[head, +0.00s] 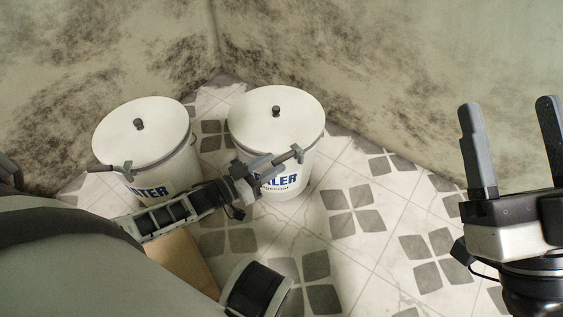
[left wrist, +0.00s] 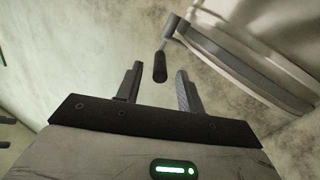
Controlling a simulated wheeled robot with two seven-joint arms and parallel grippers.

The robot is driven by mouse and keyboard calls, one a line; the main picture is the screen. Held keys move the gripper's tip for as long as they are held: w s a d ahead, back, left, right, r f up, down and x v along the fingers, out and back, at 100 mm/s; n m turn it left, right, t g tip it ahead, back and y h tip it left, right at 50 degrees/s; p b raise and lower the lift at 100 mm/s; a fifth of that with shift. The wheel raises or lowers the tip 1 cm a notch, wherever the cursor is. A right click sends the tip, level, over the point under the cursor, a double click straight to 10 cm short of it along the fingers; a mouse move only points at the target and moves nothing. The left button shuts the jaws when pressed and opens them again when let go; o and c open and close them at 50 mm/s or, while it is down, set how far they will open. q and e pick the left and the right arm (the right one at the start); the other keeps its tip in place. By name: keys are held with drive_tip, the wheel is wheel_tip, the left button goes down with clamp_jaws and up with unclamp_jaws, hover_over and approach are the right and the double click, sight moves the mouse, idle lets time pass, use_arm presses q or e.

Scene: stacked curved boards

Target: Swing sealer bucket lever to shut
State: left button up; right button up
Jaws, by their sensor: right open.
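The sealer bucket (head: 302,176), white with blue lettering partly covered by my left gripper, stands upright with its lid (head: 277,122) on. Its lever (head: 297,153), with a dark grip, sticks out from the rim at the front. The lever's dark handle (left wrist: 160,66) also shows in the left wrist view, between the fingertips. My left gripper (head: 277,163) is open in front of the bucket, just beside the lever; its spread fingers show in the left wrist view (left wrist: 160,82). I cannot tell whether they touch the handle. My right gripper (head: 511,110) is open and empty, far right of the bucket.
A second white bucket (head: 146,133), lettered in blue, stands left of the sealer bucket; its lever (head: 112,168) sticks out at the front left. Mottled walls (head: 390,75) meet in a corner behind both buckets. The tiled floor (head: 372,240) to the right is clear.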

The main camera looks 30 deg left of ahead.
sight(294, 152)
use_arm(q)
drive_tip(key=shift+b+x, duration=0.45)
drive_tip(key=shift+x, duration=1.45)
use_arm(e)
drive_tip(key=shift+s+a+r+n+y, duration=0.1)
drive_tip(key=shift+s+r+n+y, duration=0.25)
drive_tip(key=shift+r+n+y, duration=0.35)
drive_tip(key=shift+s+a+r+n+y, duration=0.1)
drive_tip(key=shift+s+r+n+y, duration=0.25)
drive_tip(key=shift+n+y, duration=0.6)
